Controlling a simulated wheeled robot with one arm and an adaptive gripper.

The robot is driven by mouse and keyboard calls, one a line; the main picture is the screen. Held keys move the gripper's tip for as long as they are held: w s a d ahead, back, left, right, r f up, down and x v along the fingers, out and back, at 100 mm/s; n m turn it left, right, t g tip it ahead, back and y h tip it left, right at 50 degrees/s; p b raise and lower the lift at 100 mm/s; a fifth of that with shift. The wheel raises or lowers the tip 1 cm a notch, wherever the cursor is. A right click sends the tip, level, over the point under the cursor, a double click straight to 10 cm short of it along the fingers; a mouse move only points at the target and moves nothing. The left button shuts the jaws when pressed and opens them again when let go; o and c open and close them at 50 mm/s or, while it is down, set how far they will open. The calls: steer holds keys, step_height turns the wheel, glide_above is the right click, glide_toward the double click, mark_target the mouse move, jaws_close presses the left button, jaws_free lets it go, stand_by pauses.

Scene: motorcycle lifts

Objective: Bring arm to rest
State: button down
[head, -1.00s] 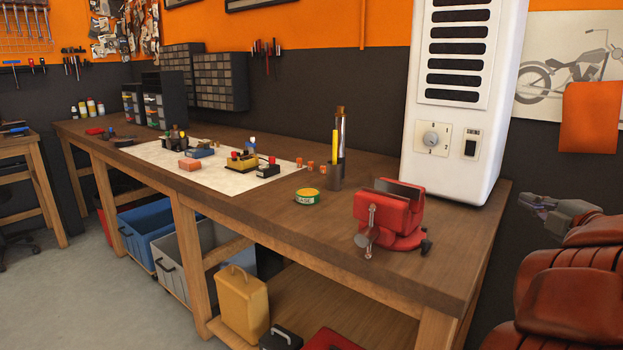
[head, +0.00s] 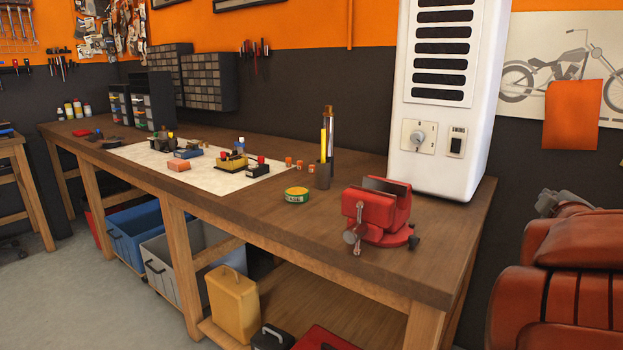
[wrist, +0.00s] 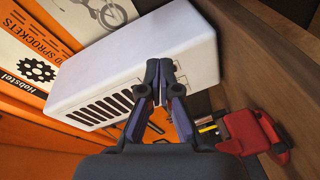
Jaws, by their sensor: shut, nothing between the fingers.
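My gripper (wrist: 159,84) is in the middle of the wrist view, with its dark and purple fingers brought together and nothing between them. In the head view my arm is folded at the right edge, beside the right end of the workbench (head: 400,272). Only a grey part near the gripper shows there above the red arm links; the fingertips are hidden. In the wrist view the gripper appears in front of the white cabinet unit (wrist: 110,65), with no contact that I can make out.
A red vise (head: 378,213) stands near the bench's right front corner; it also shows in the wrist view (wrist: 250,132). The tall white unit (head: 447,100) stands behind it. A pencil holder (head: 323,176) and a round tin (head: 297,195) are nearby. Open floor (head: 60,290) lies at the left.

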steer(key=s+a+f+m+g+y, duration=0.1)
steer(key=s+a+f+m+g, duration=0.35)
steer(key=f, duration=0.35)
steer(key=s+a+f+m+g, duration=0.35)
steer(key=s+f, duration=0.25)
steer(key=f, duration=0.3)
steer(key=s+a+f+g+y, duration=0.25)
steer(key=s+a+f, duration=0.25)
steer(key=s+a, duration=0.25)
steer(key=s+a+f+g+y, duration=0.2)
steer(key=s+a+f+g, duration=0.25)
steer(key=s+a, duration=0.3)
steer(key=s+a+f+g+y, duration=0.1)
steer(key=s+a+g+y, duration=0.15)
steer(key=s+a, duration=0.7)
steer(key=s+d+p+v, duration=0.1)
steer(key=s+p+v, duration=0.1)
steer(key=p+v, duration=1.3)
steer(key=shift+v, duration=1)
